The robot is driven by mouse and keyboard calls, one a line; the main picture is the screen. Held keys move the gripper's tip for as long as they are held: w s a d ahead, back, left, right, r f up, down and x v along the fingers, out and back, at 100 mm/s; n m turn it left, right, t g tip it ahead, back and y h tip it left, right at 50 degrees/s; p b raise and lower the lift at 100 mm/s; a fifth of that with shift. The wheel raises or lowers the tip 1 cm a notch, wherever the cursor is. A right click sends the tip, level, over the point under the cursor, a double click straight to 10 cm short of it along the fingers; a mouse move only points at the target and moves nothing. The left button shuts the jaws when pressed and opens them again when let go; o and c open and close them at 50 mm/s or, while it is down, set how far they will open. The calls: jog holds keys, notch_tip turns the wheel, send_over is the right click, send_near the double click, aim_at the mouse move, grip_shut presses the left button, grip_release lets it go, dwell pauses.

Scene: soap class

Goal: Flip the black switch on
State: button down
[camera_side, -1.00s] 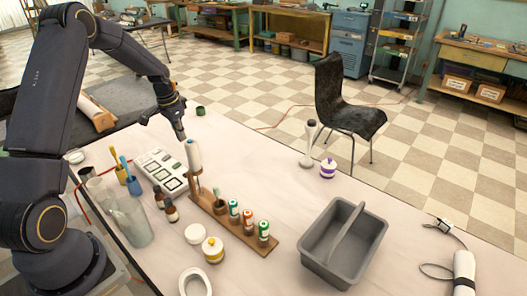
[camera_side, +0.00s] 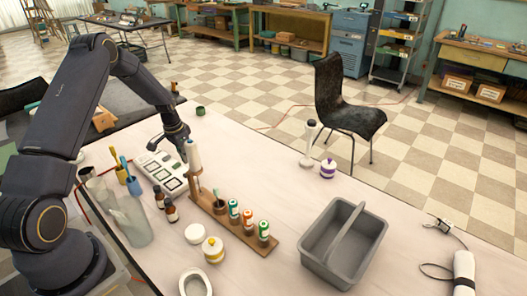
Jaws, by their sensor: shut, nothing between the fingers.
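A white panel (camera_side: 163,172) with several dark-framed square patches lies on the table in front of my arm. The patches are too small to tell whether one is a black switch or how it is set. My gripper (camera_side: 181,148) is shut and empty, pointing down over the panel's far right end, close to a white bottle (camera_side: 194,158) in the wooden rack. I cannot tell whether its tips touch anything. A small black-and-white device (camera_side: 441,225) with a dark cord lies at the far right of the table; its details are unclear.
The wooden rack (camera_side: 266,247) holds several small bottles right of the panel. Brown bottles (camera_side: 171,211), a clear beaker (camera_side: 133,225) and a yellow-banded jar (camera_side: 213,250) stand nearby. A grey caddy (camera_side: 375,235) sits to the right.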

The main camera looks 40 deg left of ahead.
aim_at(185, 168)
jog(key=f, duration=0.4)
jog(key=shift+w+f, duration=0.35)
jog(key=shift+f, duration=0.05)
jog(key=shift+f, duration=0.35)
jog(key=shift+r, duration=0.1)
jog(key=shift+s+r, duration=0.2)
jog(key=shift+s, duration=0.55)
jog(key=shift+r, duration=0.1)
notch_tip(185, 168, up, 14)
jog(key=w, duration=0.1)
jog(key=shift+w, duration=0.4)
